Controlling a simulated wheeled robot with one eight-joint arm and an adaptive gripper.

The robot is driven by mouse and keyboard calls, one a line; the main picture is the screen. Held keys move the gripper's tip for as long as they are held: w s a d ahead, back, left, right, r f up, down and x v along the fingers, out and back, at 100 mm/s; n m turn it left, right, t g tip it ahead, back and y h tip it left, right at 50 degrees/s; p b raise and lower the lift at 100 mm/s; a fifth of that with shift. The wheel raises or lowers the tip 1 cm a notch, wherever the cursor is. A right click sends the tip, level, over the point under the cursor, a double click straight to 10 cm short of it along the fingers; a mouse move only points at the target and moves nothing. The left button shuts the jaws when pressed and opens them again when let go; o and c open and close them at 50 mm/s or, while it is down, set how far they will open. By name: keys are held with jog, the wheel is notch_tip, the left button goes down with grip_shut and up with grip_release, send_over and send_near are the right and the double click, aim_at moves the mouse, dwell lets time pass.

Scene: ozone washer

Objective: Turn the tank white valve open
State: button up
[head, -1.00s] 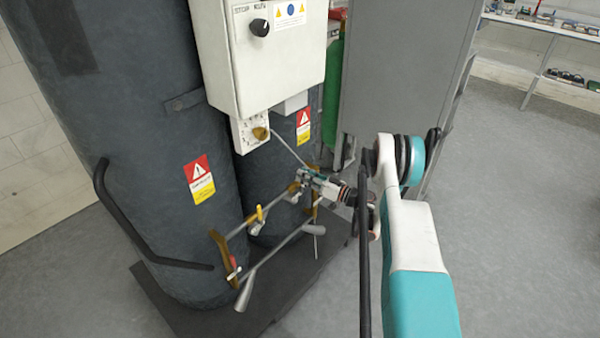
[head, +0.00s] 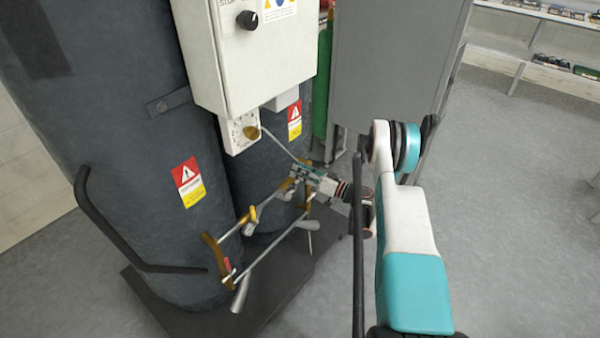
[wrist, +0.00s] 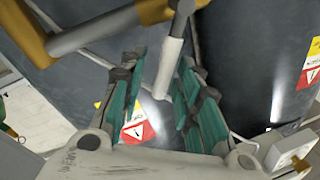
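The white valve handle (wrist: 170,68) hangs down from a grey pipe in the wrist view. My gripper (wrist: 164,72) has its green-sided fingers spread, one on each side of this handle. A gap shows on the left; the right finger is close to the handle, and I cannot tell if it touches. In the head view my gripper (head: 308,177) is at the far right end of the pipework by the dark tanks, and it hides the white handle there.
The large dark tank (head: 110,130) stands left of the pipework, with a black bent rail (head: 125,245) on it. A white control box (head: 240,60) hangs above. A grey cabinet (head: 390,70) stands behind my arm. Grey floor on the right is clear.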

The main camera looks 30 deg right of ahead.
jog(key=shift+a, duration=0.1)
notch_tip(320, 180, up, 10)
dwell(0.8)
